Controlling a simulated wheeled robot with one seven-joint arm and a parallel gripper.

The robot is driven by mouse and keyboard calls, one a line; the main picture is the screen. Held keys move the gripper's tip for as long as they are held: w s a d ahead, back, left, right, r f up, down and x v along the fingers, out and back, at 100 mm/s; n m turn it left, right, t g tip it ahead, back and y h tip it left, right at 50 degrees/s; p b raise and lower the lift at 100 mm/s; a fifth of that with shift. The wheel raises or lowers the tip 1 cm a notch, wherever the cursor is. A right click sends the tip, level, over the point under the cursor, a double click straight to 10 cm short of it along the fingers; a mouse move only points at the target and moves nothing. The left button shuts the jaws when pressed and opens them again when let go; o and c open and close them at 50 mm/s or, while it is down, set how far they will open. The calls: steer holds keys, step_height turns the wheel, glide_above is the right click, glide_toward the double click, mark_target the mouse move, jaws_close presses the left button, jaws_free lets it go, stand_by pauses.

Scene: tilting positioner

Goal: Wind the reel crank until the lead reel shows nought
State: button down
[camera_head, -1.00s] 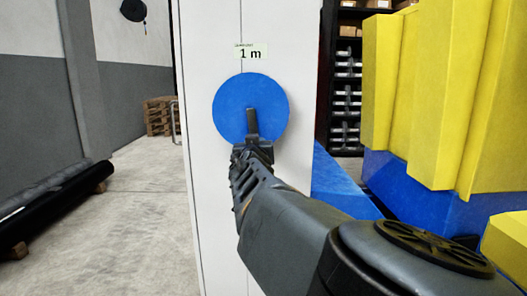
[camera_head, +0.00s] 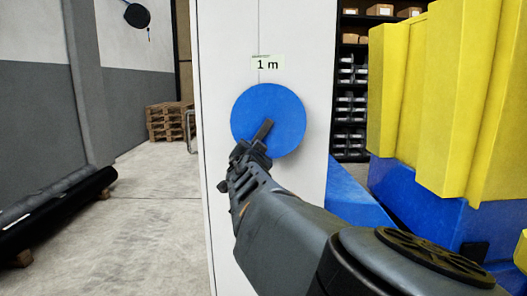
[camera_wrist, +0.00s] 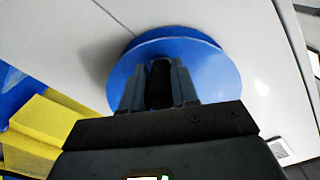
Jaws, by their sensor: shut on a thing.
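The lead reel is a blue disc (camera_head: 285,108) on a white cabinet face; it also shows in the wrist view (camera_wrist: 217,68). A pale label (camera_head: 267,64) above it reads "1 m". The dark crank (camera_head: 263,130) runs from near the disc's middle down and left to my gripper (camera_head: 248,153). In the wrist view my gripper (camera_wrist: 160,85) is in front of the disc with its fingers close on either side of the dark crank handle (camera_wrist: 159,86). My gripper is shut on the handle, and its fingers hide part of it.
Yellow ribbed blocks (camera_head: 455,95) on a blue base (camera_head: 410,205) stand close on the right. A dark roll (camera_head: 60,205) lies on the floor at left. Pallets (camera_head: 168,121) stand farther back. The floor between is clear.

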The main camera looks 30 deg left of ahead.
steer(key=shift+w+d+r, duration=0.1)
steer(key=shift+w+r, duration=0.05)
steer(key=shift+r, duration=0.35)
steer(key=c, duration=1.2)
jaws_free()
steer(key=o, duration=0.3)
steer(key=shift+f, duration=0.3)
steer(key=shift+o, duration=0.2)
steer(key=shift+s, duration=0.2)
